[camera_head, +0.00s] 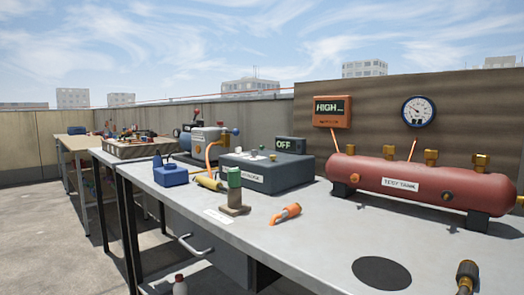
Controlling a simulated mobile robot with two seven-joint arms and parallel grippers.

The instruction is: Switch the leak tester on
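A dark grey box (268,172) with a white label on its front stands on the near grey workbench; the label is too small to read surely. Behind its right end is a small dark display (289,145) reading "OFF". I cannot tell surely whether this box is the leak tester. A small light knob or button and a green one show on its top. An orange hand-sized piece (285,214) lies on the bench in front of it. Neither of my grippers shows in the head view.
A red tank (425,183) labelled "TEST TANK" stands at the right, below a round gauge (419,111) and an orange "HIGH" display (332,111). A green-topped cylinder (234,190) stands left of the orange piece. A black disc (381,273) and a brass-tipped dark piece (467,275) are nearer.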

